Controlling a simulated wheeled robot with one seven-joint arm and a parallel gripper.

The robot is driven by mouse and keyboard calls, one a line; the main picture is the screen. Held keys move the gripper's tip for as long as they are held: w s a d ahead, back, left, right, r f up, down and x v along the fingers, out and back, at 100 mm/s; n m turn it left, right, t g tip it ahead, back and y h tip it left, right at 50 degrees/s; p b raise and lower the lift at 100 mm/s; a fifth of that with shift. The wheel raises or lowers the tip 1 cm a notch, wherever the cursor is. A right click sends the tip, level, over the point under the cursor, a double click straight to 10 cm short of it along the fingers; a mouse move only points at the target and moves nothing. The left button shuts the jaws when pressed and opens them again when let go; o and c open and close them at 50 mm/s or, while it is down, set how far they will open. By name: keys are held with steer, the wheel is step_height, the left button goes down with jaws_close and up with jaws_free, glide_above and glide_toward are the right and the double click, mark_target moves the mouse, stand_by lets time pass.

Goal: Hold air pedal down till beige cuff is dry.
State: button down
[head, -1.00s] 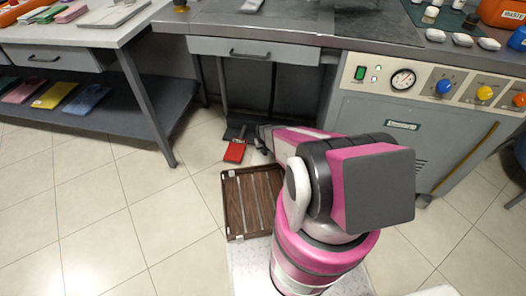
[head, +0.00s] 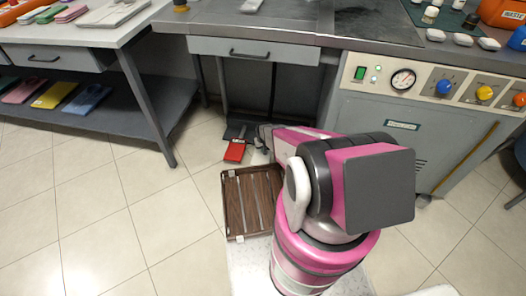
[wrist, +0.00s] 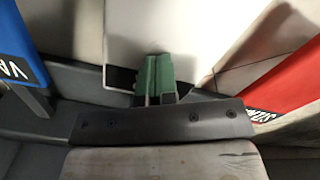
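In the wrist view a pale, off-white pedal (wrist: 180,35) lies between a blue pedal (wrist: 22,40) at the left and a red pedal (wrist: 285,85) at the right. The blue one carries a black label starting "VA". The pale pedal's black label is mostly covered by my gripper, so I cannot read it. My gripper (wrist: 155,62) has its green fingers together over the pale pedal's near end; nothing shows between them. I cannot tell how hard it presses. In the head view the red pedal (head: 235,150) shows beside my gripper; my arm hides much there. I cannot make out the beige cuff with certainty.
A wooden slatted board (head: 232,205) lies on the floor in front of the pedals. The control panel (head: 420,85) with a gauge and coloured knobs is at the right. A side table (head: 130,25) with a lower shelf stands left. The tiled floor at the left is clear.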

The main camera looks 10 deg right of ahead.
step_height(320, 180, up, 9)
steer(key=shift+f, duration=0.2)
stand_by(0.8)
steer(key=s+r, duration=0.7)
steer(key=r, duration=0.6)
steer(key=s+r+m, duration=0.1)
steer(key=s+r, duration=0.7)
steer(key=r, duration=0.5)
steer(key=s+r, duration=0.7)
steer(key=r, duration=0.6)
steer(key=shift+s+r, duration=0.15)
